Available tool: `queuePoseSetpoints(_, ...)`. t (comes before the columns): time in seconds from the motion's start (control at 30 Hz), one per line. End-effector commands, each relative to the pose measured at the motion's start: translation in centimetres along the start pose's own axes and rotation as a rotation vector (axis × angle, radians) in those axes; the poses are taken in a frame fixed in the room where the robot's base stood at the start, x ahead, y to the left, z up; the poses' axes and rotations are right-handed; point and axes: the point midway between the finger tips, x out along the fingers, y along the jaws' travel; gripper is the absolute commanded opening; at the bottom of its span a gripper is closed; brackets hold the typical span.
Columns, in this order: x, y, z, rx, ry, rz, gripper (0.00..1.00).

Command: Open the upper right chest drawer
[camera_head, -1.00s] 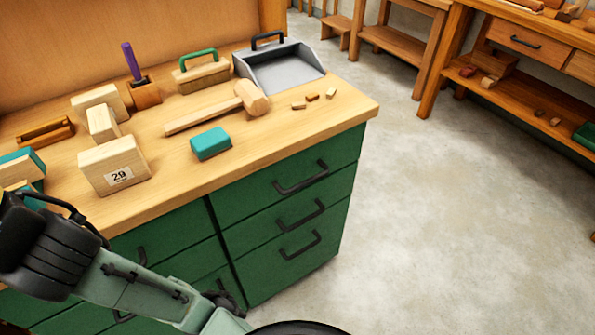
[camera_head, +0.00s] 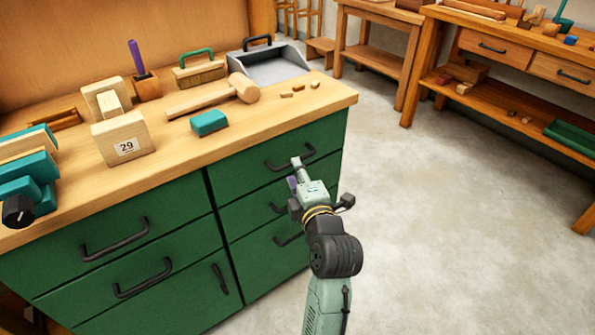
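The upper right drawer (camera_head: 239,178) is a green front just under the wooden top of the chest, and it looks shut. Its black bar handle (camera_head: 275,166) runs across the front. My gripper (camera_head: 296,172) is in front of this drawer, with its tip close to the handle and overlapping it in the picture. I cannot tell whether it touches the handle, or whether its fingers are apart. My arm comes up from the bottom and hides parts of the middle and lower right drawers.
The bench top (camera_head: 200,150) holds a mallet (camera_head: 215,97), a teal block (camera_head: 208,123), a box marked 29 (camera_head: 123,139) and a grey dustpan (camera_head: 270,68). Left drawers (camera_head: 110,240) are shut. Concrete floor (camera_head: 430,220) to the right is clear.

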Motion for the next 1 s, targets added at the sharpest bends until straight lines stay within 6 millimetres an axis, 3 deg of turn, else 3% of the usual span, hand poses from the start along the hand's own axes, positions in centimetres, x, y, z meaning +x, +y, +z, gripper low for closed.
queuePoseSetpoints(0.03, -0.4, -1.3, 1.0, -0.024, -0.013, -0.028, 0.31)
queuePoseSetpoints(0.17, -0.4, -2.4, 1.9, -0.058, -0.022, -0.06, 0.31)
queuePoseSetpoints(0.7, 8.4, -2.6, 1.9, -0.059, -0.021, -0.058, 0.31)
queuePoseSetpoints(1.0, 10.0, -2.9, 1.9, -0.059, -0.021, -0.056, 0.31)
